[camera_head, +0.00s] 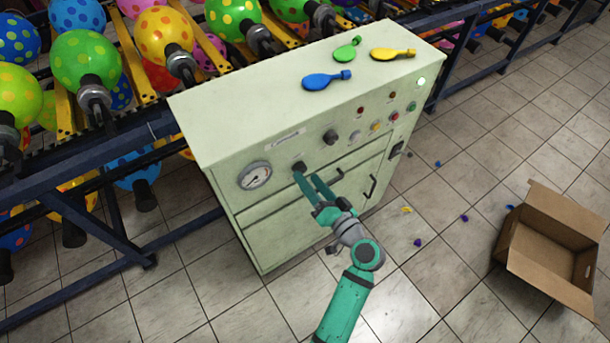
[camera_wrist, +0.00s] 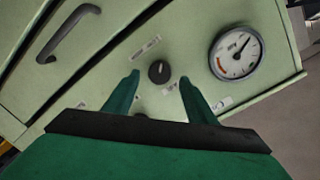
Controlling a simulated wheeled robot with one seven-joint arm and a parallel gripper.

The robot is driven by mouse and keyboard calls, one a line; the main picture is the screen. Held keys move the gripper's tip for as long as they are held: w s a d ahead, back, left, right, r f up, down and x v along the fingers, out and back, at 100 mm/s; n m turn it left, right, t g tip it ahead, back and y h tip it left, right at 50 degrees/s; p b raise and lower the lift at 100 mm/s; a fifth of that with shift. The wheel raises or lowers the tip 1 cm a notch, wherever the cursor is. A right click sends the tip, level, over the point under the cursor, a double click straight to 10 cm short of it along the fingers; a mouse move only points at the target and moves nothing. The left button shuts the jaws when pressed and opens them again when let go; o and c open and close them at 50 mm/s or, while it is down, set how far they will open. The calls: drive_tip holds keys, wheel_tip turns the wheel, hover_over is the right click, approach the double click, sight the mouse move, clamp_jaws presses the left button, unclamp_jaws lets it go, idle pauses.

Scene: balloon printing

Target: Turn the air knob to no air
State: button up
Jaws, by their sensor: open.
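The black air knob (camera_wrist: 159,72) is on the pale green cabinet front, beside the round pressure gauge (camera_wrist: 236,52). In the wrist view the knob lies between and a little beyond my two open fingertips (camera_wrist: 160,80), and it touches neither as far as I can see. A light mark shows on the knob's face; its setting label is not readable. In the head view the knob (camera_head: 298,166) is partly hidden by my green gripper (camera_head: 308,178), which reaches the panel just right of the gauge (camera_head: 254,175).
A second dark knob (camera_head: 330,136) and several coloured buttons sit further right on the cabinet (camera_head: 240,105). Drawer handles (camera_head: 371,187) jut out below. Flat balloons (camera_head: 327,80) lie on top. An open cardboard box (camera_head: 555,250) stands on the tiled floor at right.

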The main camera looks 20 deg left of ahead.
drive_tip(key=v, duration=0.7)
drive_tip(key=shift+s+d, duration=0.15)
drive_tip(key=shift+d, duration=0.15)
drive_tip(key=shift+a, duration=0.1)
drive_tip(key=shift+s+f, duration=0.1)
drive_tip(key=shift+s, duration=0.05)
drive_tip(key=s+d+f+m+t+h, duration=0.2)
drive_tip(key=s+d+f+m+h, duration=0.35)
drive_tip(key=s+f+h, duration=0.6)
drive_tip(key=s+d+r+n+t+h, duration=0.1)
drive_tip(key=s+r+n, duration=0.1)
drive_tip(key=s+r, duration=0.3)
drive_tip(key=s+d+r+n+t+h, duration=0.1)
drive_tip(key=s+r, duration=0.4)
drive_tip(key=s, duration=0.6)
drive_tip(key=shift+s+d+n+t, duration=0.3)
drive_tip(key=shift+s+d+n, duration=0.15)
drive_tip(key=shift+d, duration=0.2)
